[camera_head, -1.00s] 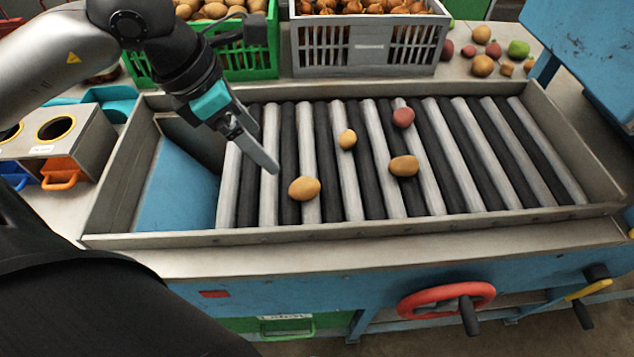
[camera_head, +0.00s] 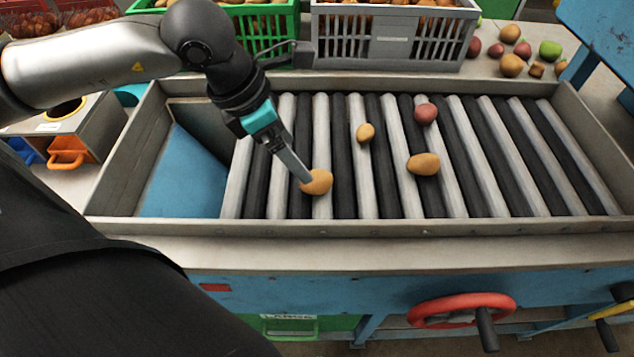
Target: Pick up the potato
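Three yellow-brown potatoes lie on the roller bed (camera_head: 489,170). The nearest potato (camera_head: 319,182) is at the front left, with the fingertips of my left gripper (camera_head: 303,176) at its upper left side, touching or just above it. The gripper is seen edge-on, so the gap between its fingers is hidden. A small potato (camera_head: 365,132) and a larger oval potato (camera_head: 423,164) lie further right. A reddish potato (camera_head: 425,114) lies behind the oval one. My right gripper is not in view.
A metal rim (camera_head: 380,229) surrounds the rollers. A green crate (camera_head: 268,32) and a grey crate (camera_head: 393,38) stand behind. Several potatoes and a green one (camera_head: 550,49) lie at the back right. A box with an orange chute (camera_head: 68,152) stands left. The right-hand rollers are clear.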

